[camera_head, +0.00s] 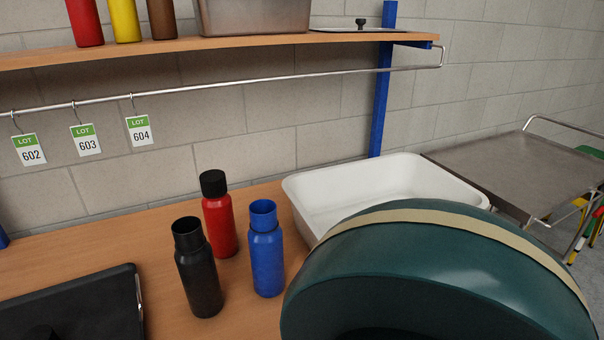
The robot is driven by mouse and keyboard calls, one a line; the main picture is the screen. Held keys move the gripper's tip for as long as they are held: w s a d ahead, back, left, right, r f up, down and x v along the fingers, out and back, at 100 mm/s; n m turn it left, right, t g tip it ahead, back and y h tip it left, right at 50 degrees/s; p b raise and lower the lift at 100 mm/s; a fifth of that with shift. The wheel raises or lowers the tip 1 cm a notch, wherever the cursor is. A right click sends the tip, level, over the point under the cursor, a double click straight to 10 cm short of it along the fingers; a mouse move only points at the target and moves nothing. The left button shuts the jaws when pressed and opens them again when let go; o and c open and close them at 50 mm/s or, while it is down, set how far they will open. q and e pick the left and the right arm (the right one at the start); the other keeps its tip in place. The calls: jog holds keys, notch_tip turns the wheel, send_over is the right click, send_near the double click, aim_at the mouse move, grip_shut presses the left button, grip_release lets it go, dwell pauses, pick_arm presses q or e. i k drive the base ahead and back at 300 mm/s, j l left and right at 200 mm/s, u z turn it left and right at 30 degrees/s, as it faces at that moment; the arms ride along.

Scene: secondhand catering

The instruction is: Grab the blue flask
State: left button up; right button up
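The blue flask (266,262) stands upright on the wooden table, with an open-looking top. A red flask (220,226) with a black cap stands just behind it to the left. A black flask (199,278) stands to its left and nearer to me. The three stand close together with small gaps. Neither of my grippers shows in the head view.
A large dark green rounded object with a cream band (440,262) fills the lower right foreground. A white tub (318,200) stands behind it. A black flat case (80,300) lies at lower left. A shelf (250,42) with a rail hangs above. A metal trolley (520,172) stands right.

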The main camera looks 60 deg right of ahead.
aim_at(266, 234)
jog(key=z, duration=1.75)
